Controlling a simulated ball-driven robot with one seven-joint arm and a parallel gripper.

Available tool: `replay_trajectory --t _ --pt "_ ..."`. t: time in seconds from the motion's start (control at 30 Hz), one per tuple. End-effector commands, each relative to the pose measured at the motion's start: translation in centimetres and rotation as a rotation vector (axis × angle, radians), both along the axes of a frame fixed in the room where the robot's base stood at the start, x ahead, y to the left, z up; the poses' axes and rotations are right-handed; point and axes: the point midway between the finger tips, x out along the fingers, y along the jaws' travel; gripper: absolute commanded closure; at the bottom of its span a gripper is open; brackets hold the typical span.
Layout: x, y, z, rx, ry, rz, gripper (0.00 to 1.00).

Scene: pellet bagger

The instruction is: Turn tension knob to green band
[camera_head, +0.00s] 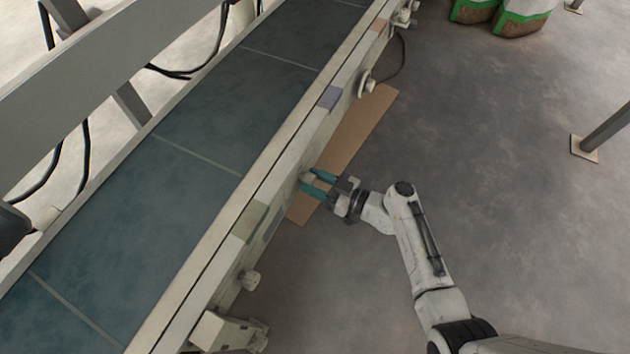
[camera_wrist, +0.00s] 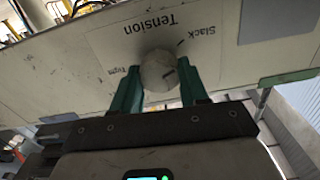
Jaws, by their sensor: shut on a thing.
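The tension knob (camera_wrist: 156,72) is a pale round knob on a cream panel in the wrist view, with a short dark line on its face. The upside-down words "Tension", "Slack" and "Tight" surround it, and a dark tick is near "Slack". No green band shows around the knob there. My gripper (camera_wrist: 160,69) has one teal finger on each side of the knob and is shut on it. In the head view my gripper (camera_head: 318,182) reaches the conveyor's right side rail, with the knob (camera_head: 307,177) partly hidden between the fingers.
The conveyor belt (camera_head: 190,120) runs diagonally left of my arm. Other fittings (camera_head: 249,280) stick out along its rail. A cardboard strip (camera_head: 365,118) lies on the floor below. Green-trimmed bags (camera_head: 522,20) stand at the top right, and a post base (camera_head: 584,147) at the right. Floor between is clear.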

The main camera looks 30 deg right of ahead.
Motion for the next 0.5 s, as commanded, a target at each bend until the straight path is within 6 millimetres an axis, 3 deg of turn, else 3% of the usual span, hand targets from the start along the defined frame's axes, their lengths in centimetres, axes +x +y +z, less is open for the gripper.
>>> replay_trajectory --t 0.5 --pt "0.36 0.02 0.29 0.335 0.234 0.005 0.87"
